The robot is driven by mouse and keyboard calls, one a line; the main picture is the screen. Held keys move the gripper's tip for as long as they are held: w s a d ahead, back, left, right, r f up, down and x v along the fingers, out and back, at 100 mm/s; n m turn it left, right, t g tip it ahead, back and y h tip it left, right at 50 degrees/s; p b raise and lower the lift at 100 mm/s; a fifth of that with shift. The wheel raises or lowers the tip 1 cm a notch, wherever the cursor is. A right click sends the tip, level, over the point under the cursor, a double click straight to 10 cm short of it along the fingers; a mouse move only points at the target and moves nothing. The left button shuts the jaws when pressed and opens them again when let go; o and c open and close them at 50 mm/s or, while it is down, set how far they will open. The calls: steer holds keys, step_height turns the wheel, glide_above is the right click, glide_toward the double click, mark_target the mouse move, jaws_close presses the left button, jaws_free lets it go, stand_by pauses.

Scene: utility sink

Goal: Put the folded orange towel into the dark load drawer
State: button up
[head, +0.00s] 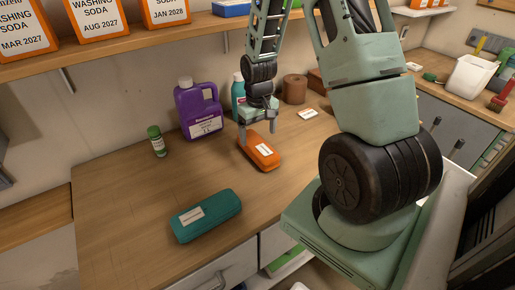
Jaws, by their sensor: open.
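The orange towel (262,153) appears as a rounded orange bundle with a white label, lying flat on the wooden counter near its middle. My gripper (257,132) points down at the far end of the bundle with its fingers apart. One finger is at the bundle's left far edge and the other stands to the right. I cannot tell whether either finger touches it. I cannot clearly identify a dark load drawer in this view.
A teal labelled bundle (206,215) lies nearer on the counter (125,215). Orange boxes (95,18) line the shelf above. The left counter is clear.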

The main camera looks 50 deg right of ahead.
mark_target(257, 143)
steer(key=shift+w+f+p, duration=0.1)
steer(key=shift+f+p, duration=0.65)
steer(key=shift+f, duration=1.85)
steer(key=c, duration=1.2)
steer(key=shift+r, duration=0.2)
